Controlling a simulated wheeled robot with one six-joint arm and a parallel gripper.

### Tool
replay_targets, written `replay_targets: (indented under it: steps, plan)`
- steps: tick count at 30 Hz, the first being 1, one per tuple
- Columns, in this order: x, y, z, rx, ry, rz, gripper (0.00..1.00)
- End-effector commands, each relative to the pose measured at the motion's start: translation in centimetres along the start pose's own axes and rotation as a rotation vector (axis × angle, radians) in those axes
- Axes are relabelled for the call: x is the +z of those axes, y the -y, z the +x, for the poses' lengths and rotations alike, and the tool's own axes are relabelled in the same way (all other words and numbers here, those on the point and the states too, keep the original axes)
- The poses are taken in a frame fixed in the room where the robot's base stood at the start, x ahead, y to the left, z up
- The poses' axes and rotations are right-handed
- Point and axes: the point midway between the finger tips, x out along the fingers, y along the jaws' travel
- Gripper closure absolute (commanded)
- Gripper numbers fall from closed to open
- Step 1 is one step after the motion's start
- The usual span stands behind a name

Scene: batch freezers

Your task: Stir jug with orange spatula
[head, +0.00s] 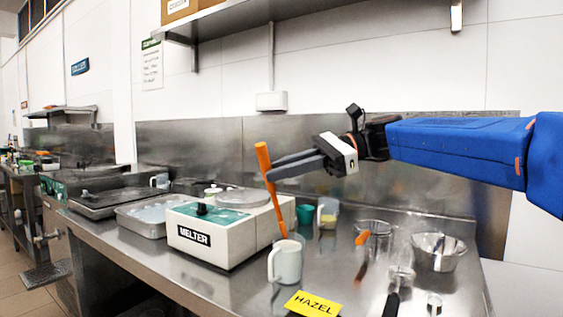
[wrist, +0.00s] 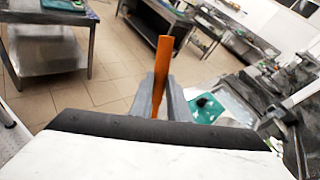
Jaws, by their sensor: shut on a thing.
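My gripper (head: 270,172) is shut on the orange spatula (head: 264,160), holding it by the upper part of its handle. The spatula is nearly upright with a slight tilt, and its lower end reaches down to the mouth of the pale jug (head: 287,264). The jug hides its tip, so I cannot tell how deep it sits. The jug stands on the steel counter with its handle to the left. In the wrist view the orange handle (wrist: 162,75) rises between the two grey fingers (wrist: 160,98); the jug is not seen there.
The melter (head: 225,228) stands just behind and left of the jug. A yellow HAZEL card (head: 312,304) lies in front of it. To the right are a metal bowl (head: 437,252), a clear container (head: 375,236), another orange-ended utensil (head: 362,238) and a small jug (head: 328,213). A shelf hangs above.

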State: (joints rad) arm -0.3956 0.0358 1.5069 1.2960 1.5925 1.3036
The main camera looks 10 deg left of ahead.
Motion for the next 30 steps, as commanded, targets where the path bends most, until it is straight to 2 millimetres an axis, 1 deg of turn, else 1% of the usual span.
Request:
replay_targets:
  steps: [18, 24, 30]
  plan:
    - [-3.9, 0.1, -0.1, 0.0, 0.0, 0.002, 1.0]
    - [-4.6, 0.1, -0.1, 0.0, 0.0, 0.0, 1.0]
    - [-4.8, 0.1, -0.1, 0.0, 0.0, 0.0, 1.0]
